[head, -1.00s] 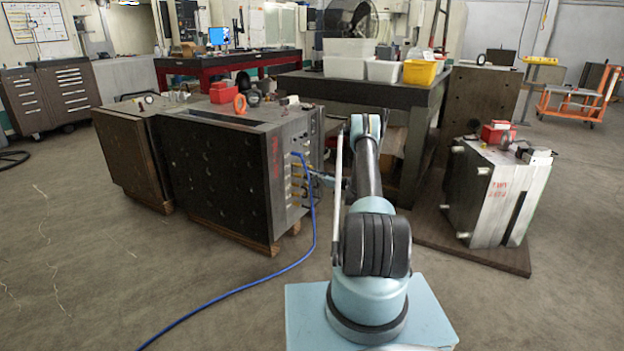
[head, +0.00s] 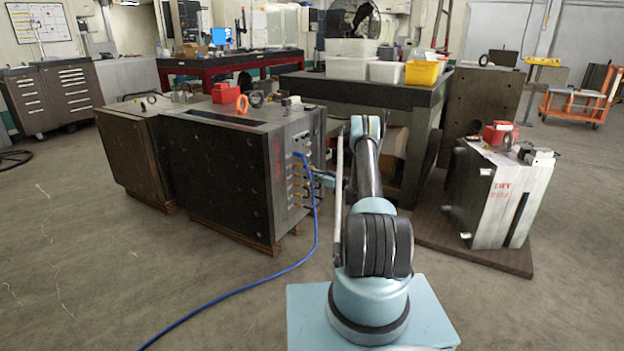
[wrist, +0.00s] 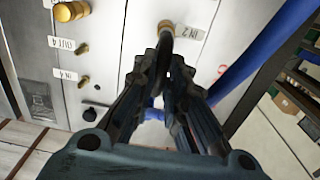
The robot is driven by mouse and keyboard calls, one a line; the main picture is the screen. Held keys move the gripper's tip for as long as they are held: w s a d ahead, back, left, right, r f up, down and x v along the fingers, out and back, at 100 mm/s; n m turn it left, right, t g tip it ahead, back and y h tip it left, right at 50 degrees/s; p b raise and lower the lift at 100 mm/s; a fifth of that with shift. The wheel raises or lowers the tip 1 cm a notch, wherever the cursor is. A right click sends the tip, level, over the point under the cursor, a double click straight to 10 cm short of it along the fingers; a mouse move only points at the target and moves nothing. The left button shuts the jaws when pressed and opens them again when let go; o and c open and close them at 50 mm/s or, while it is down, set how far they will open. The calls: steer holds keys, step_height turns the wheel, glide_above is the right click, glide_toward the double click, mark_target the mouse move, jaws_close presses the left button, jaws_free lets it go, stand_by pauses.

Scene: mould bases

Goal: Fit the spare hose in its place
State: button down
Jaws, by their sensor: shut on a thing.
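My gripper (wrist: 172,75) is shut on a dark hose end (wrist: 166,50) in the wrist view. The hose end is at a brass fitting (wrist: 167,28) beside the "IN 2" label; I cannot tell whether it is seated. The fingers hide much of the hose. In the head view, my gripper (head: 325,178) is at the right face of the large dark mould base (head: 222,185), which carries a column of brass fittings (head: 298,190). A blue hose (head: 245,286) hangs from this face and runs along the floor. It also shows in the wrist view (wrist: 270,52).
More brass fittings (wrist: 72,11) and labels are on the plate in the wrist view. A second mould base (head: 495,190) stands on a board at right. A workbench (head: 400,95) with bins is behind my arm. The floor at front left is clear except for the blue hose.

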steer(key=shift+w+a, duration=0.2)
steer(key=shift+a, duration=0.1)
steer(key=c, duration=1.5)
jaws_free()
steer(key=shift+c, duration=0.2)
steer(key=o, duration=0.4)
steer(key=shift+s+d, duration=0.1)
steer(key=shift+v, duration=3.45)
steer(key=shift+r, duration=0.1)
